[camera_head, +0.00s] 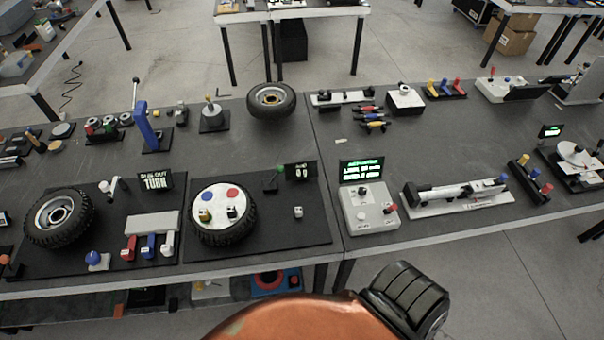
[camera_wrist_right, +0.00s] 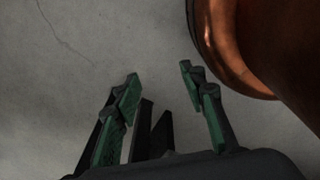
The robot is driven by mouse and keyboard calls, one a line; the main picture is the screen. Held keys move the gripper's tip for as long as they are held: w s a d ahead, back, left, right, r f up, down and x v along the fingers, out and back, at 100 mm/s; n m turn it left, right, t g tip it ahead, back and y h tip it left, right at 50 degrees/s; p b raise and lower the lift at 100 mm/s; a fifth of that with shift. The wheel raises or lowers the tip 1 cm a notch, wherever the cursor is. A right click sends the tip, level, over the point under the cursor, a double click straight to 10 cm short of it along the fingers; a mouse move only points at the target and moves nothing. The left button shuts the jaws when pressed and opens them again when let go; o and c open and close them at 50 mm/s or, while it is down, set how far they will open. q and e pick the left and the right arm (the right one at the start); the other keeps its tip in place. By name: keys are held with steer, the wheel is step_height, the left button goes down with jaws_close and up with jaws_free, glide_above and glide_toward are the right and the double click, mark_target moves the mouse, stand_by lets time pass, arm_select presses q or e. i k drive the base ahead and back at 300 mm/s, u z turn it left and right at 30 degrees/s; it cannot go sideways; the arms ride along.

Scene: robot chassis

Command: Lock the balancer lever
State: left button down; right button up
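In the head view, a wheel (camera_head: 58,216) stands on a black board at the left of the table. A small white lever with a rounded knob (camera_head: 113,185) is beside it, in front of a sign (camera_head: 155,181) reading "TURN". Whether this is the balancer lever I cannot tell. A blue upright lever (camera_head: 148,127) on a dark base stands farther back. In the right wrist view, my right gripper (camera_wrist_right: 160,85) is open and empty above bare floor, with its green-padded fingers apart. Neither gripper shows in the head view.
A flat-lying wheel (camera_head: 222,232) with coloured discs sits on the middle board. A grey control box (camera_head: 370,207) with a green display and a long white fixture (camera_head: 458,196) stand to its right. Another tire (camera_head: 271,100) lies at the back. Floor is free before the table.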

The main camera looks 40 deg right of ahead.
mark_target(281, 169)
steer(key=u, duration=1.7)
steer(key=k, duration=1.2)
steer(key=z, duration=1.7)
